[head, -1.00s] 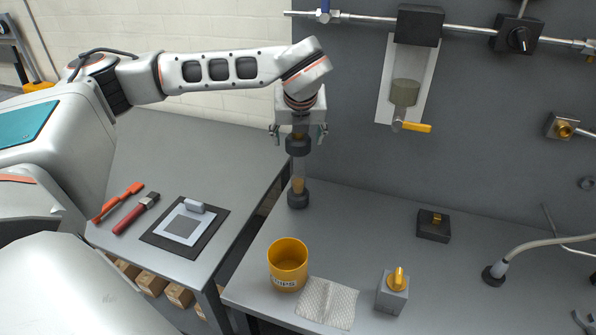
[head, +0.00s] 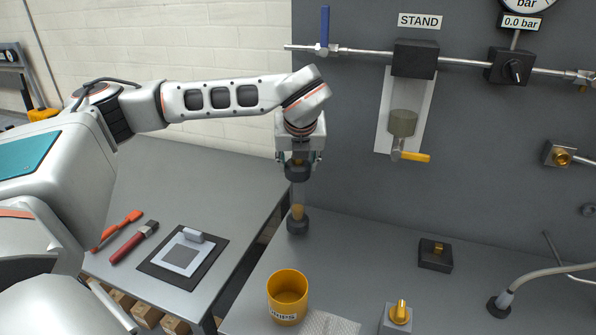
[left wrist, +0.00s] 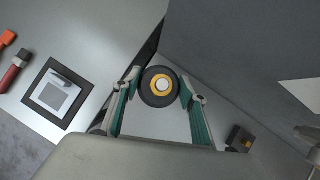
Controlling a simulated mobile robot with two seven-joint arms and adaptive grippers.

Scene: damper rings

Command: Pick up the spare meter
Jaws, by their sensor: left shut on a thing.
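The spare meter (head: 299,196) is an upright clear tube with dark end caps and amber material low inside, at the back left of the right bench. My left gripper (head: 300,163) comes from above and is shut on its upper cap. The left wrist view looks down on the meter's round dark top (left wrist: 161,87) with a yellow ring and pale centre, between the green-padded fingers (left wrist: 161,80). I cannot tell whether its lower cap touches the bench. My right gripper is out of view.
A yellow cup (head: 287,298) stands in front of the meter, with a white cloth (head: 330,324) and a grey block with a yellow knob (head: 398,315) nearby. A dark box (head: 435,255) sits to the right. A sight glass with a yellow-handled valve (head: 403,124) hangs on the back panel.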

